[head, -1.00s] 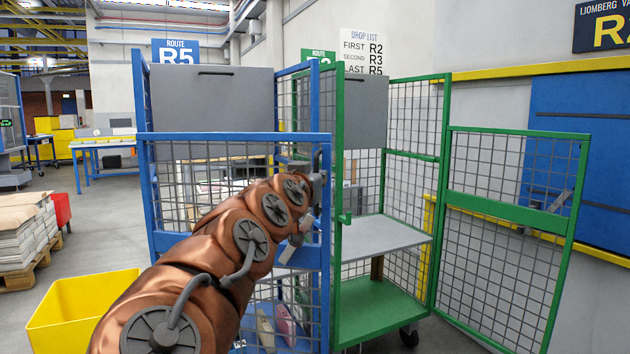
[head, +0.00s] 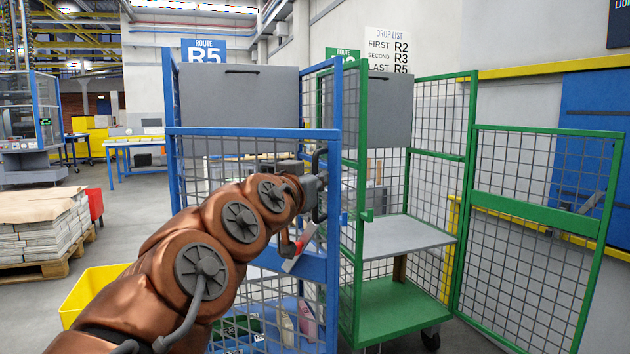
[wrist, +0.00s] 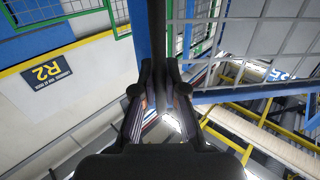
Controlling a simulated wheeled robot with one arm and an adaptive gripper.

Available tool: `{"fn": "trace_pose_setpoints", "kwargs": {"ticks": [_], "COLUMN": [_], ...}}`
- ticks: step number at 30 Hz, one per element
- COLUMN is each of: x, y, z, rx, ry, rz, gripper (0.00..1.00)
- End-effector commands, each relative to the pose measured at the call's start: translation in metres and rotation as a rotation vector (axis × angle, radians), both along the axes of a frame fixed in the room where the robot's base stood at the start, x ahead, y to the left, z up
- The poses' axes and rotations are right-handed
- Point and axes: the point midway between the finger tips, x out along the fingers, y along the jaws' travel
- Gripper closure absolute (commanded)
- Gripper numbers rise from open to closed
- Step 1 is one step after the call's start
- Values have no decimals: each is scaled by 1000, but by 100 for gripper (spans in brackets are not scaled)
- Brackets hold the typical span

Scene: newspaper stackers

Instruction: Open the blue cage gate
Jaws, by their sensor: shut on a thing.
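The blue cage (head: 172,90) stands at centre in the head view, with its blue mesh gate (head: 250,132) across the lower front. A dark upright handle (head: 320,180) sits near the gate's right edge. My gripper (head: 312,188) is shut on this handle, coming from the front left. In the wrist view, my gripper's two fingers (wrist: 160,90) stand on either side of the dark handle bar (wrist: 158,35). The gate's right edge seems slightly out from the cage frame. My arm hides the gate's lower left.
A green cage (head: 361,230) stands close on the right, its green gate (head: 535,212) swung open. A yellow bin (head: 92,288) is at the lower left. A pallet of paper stacks (head: 40,235) stands farther left.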

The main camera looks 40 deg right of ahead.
Motion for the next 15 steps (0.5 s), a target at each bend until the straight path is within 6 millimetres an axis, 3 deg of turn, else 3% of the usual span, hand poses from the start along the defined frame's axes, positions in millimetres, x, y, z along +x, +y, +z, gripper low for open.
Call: {"fn": "trace_pose_setpoints", "kwargs": {"ticks": [6, 7, 15], "x": [0, 0, 0], "y": [0, 0, 0], "z": [1, 1, 0], "rx": [-2, -2, -1], "ry": [-1, -1, 0], "rz": [2, 2, 1], "gripper": [100, 87, 63]}}
